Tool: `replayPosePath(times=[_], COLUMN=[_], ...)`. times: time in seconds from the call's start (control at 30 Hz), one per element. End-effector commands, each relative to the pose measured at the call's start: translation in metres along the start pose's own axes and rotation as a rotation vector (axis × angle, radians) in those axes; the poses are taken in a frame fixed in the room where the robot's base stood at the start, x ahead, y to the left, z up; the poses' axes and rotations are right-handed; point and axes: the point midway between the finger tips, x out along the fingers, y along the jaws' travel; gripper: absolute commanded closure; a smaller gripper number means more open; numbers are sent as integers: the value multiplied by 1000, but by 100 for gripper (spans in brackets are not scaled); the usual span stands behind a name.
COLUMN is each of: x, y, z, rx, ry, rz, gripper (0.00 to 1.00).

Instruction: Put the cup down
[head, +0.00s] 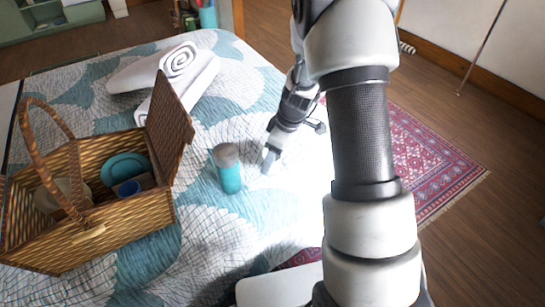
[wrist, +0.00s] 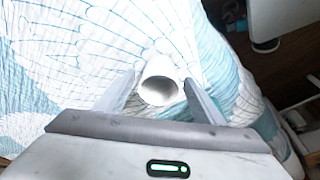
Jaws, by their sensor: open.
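A white cup (wrist: 160,91) is in the wrist view, its round mouth facing the camera, over the patterned bedspread. My gripper (wrist: 158,79) is open, with one finger on each side of the cup. I cannot tell if either finger touches it. In the head view my gripper (head: 269,160) is low over the bed (head: 215,262), just right of a teal bottle. The cup is hard to make out there against the pale cloth and the gripper.
The teal bottle with a grey-brown cap (head: 229,172) stands close left of my gripper. An open wicker basket (head: 95,236) with teal dishes and a blue cup is farther left. Rolled white towels (head: 165,68) lie behind. A red rug (head: 425,160) is on the floor right.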

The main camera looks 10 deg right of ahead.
Motion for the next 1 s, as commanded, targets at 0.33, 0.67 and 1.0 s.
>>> replayPosePath(times=[0.33,0.67,1.0], x=[-77,-117,-245], y=[1,-1,-81], z=[-1,-1,-11], rx=[1,7,302], ry=[3,3,54], rz=[5,5,122], gripper=[37,37,37])
